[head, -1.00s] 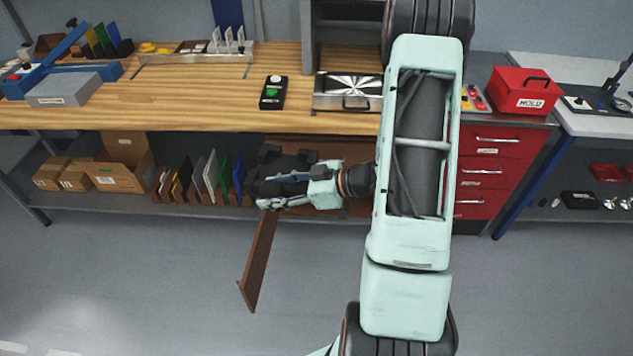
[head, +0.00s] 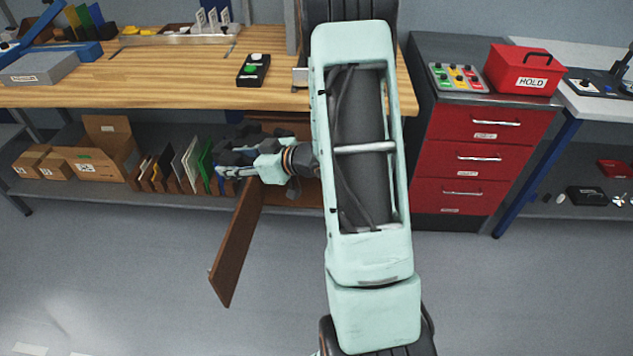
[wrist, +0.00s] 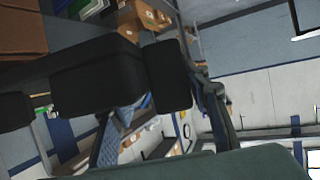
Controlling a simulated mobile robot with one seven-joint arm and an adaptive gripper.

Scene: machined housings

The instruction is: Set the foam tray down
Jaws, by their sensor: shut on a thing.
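The foam tray (head: 236,157) is a dark, nearly black piece with raised blocks, in the head view below the bench's front edge. My gripper (head: 226,172) is shut on it, left of and partly in front of the open brown cabinet. The tray's far side and the contact with the fingers are partly hidden. In the wrist view the tray's black blocks (wrist: 97,77) fill the left and middle, close to the camera. I cannot tell in the head view whether the tray touches anything beneath it.
The brown cabinet door (head: 237,243) stands open toward the floor. Upright coloured panels (head: 190,165) and cardboard boxes (head: 108,150) stand on the lower shelf to the left. The wooden bench top (head: 170,85) above has a button box (head: 253,70). Red drawers (head: 480,160) stand at right.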

